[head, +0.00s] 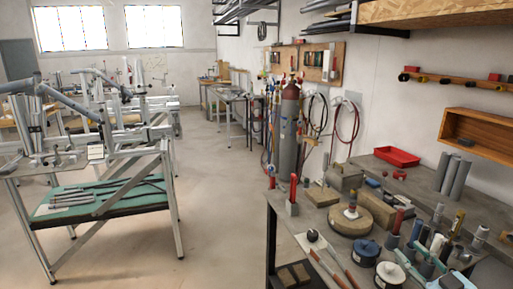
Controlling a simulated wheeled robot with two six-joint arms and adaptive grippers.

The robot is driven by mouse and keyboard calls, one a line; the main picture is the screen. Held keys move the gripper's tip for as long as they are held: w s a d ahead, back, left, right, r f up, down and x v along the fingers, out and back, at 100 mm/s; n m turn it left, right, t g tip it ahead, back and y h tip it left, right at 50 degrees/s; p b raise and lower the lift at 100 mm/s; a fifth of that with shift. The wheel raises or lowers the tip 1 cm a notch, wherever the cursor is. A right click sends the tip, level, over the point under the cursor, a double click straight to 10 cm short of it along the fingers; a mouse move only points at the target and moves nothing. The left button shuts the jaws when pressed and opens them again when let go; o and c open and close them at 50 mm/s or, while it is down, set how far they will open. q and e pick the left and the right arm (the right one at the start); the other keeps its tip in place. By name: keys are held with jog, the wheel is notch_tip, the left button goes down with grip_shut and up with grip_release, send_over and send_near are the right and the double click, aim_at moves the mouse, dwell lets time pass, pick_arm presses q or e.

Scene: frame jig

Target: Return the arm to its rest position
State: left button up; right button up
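The task names no object apart from my arm. I cannot clearly make out either gripper's fingers in the head view. No gripper shows a visible hold on anything. Blue-grey jointed bars (72,106) stand over the metal frame jig (135,150) at the left. I cannot tell whether they belong to the jig.
A workbench (292,210) at the right carries a round wooden block (350,221), dark blue discs (366,250), cylinders and a red tray (397,156). The floor (215,195) between jig and bench is clear.

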jog(key=s+d+f+m+g+h, duration=0.25)
jog(key=d+f+h, duration=0.5)
jog(key=f, duration=0.65)
jog(key=s+d+f+m+g, duration=0.1)
jog(key=s+f+g, duration=0.2)
jog(key=s+f, duration=0.6)
jog(key=s+d+f+g, duration=0.1)
jog(key=s+f+g, duration=0.3)
jog(key=f, duration=0.9)
jog(key=s+a+f+m+g, duration=0.1)
jog(key=s+a+f+g, duration=0.45)
jog(key=s+f, duration=0.8)
jog(key=s+a+f+m+g+y, duration=0.1)
jog(key=s+a+f, duration=0.1)
jog(key=s+a, duration=0.5)
jog(key=s+a+f+m+y, duration=0.1)
jog(key=s+a+f+y, duration=0.1)
jog(key=s+a, duration=0.6)
jog(key=s+f, duration=0.1)
jog(key=s, duration=0.4)
jog(key=shift+a+g, duration=0.3)
jog(key=shift+g, duration=0.1)
jog(key=shift+s, duration=0.1)
